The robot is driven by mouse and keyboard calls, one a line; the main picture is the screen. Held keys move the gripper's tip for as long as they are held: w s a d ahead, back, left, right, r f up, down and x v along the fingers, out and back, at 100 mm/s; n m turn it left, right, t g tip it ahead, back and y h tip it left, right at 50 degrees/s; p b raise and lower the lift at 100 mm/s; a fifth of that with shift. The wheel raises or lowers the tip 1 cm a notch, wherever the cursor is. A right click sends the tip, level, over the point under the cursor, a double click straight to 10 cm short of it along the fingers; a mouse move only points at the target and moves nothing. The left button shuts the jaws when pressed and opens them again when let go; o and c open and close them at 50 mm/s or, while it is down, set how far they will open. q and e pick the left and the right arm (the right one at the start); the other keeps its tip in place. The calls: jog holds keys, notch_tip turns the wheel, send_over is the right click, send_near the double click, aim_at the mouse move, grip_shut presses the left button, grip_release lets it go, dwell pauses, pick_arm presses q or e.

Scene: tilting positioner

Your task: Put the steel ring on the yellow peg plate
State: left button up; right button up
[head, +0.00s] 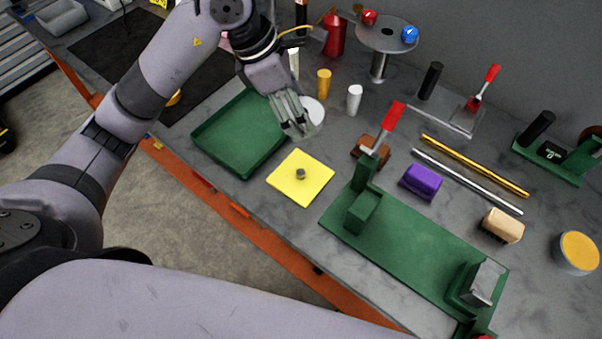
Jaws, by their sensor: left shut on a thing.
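The yellow peg plate (286,187) lies flat on the table left of centre, with a short grey peg (300,174) standing in its middle. The peg is bare. My left gripper (302,128) is above the table, behind the plate and beside the green tray's right edge. It is shut on a grey piece at its fingertips, which I take to be the steel ring (310,129). The fingers hide most of it, so its hole and tilt cannot be told. A white round disc (315,107) shows just behind the fingers. My right gripper is not in view.
A green tray (212,130) stands left of the plate. Yellow (324,82) and white (354,99) cylinders stand behind the gripper. A purple block (420,182) lies farther right.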

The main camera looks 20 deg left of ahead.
pick_arm(q)
jog(key=p, duration=0.3)
send_over(301, 171)
jog(key=f, duration=1.4)
jog(key=shift+s+a+f, duration=0.15)
jog(key=shift+a+f, duration=0.1)
notch_tip(301, 171, down, 4)
jog(key=shift+f+p, duration=0.15)
jog(key=shift+p, duration=0.15)
jog(key=shift+f, duration=0.45)
jog(key=o, duration=1.4)
jog(key=shift+f, duration=0.15)
jog(key=o, duration=0.4)
jog(key=shift+o, duration=0.2)
